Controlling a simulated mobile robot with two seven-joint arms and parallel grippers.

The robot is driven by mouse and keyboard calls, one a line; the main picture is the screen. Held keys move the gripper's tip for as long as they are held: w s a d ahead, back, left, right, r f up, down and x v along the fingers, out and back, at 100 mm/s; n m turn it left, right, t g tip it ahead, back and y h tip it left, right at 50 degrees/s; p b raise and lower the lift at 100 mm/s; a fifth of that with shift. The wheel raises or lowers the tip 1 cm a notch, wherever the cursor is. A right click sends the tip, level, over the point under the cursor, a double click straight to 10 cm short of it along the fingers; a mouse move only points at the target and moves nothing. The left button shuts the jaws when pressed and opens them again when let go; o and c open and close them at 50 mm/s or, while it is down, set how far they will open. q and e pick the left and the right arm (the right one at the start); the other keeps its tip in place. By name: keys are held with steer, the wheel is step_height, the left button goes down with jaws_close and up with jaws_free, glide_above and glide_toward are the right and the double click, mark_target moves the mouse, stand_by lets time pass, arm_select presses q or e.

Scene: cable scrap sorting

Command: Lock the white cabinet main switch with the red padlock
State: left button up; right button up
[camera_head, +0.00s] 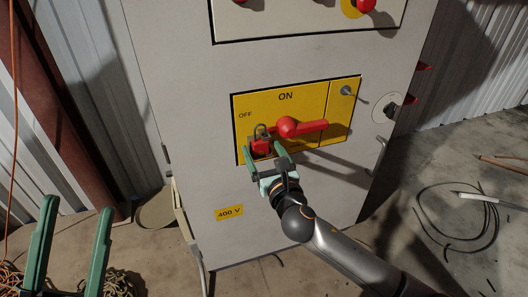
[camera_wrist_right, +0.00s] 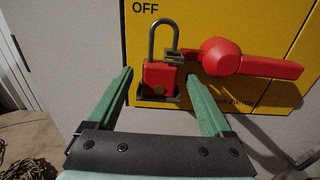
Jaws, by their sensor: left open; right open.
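The red padlock (camera_wrist_right: 158,77) with its silver shackle stands upright at the yellow switch plate (camera_wrist_right: 205,20), below the OFF label, on or just in front of a small dark ledge. It also shows in the head view (camera_head: 260,147). The shackle's right leg meets a small metal tab beside the red switch handle (camera_wrist_right: 225,57); I cannot tell whether it passes through or is closed. The handle (camera_head: 300,128) lies roughly level, pointing right. My right gripper (camera_head: 261,150) is open, its green fingers either side of the padlock body with visible gaps. My left gripper (camera_head: 78,206) is open and empty, at lower left.
The white cabinet (camera_head: 180,90) carries an upper panel with red knobs and a 400 V label (camera_head: 229,212). A round lock (camera_head: 386,107) is on its right. Black cable (camera_head: 445,240) lies on the floor at right. A rusty post (camera_head: 70,110) stands at left.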

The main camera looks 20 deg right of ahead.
steer(key=s+p, duration=0.2)
steer(key=s, duration=1)
steer(key=shift+s+d, duration=0.2)
steer(key=shift+s, duration=0.1)
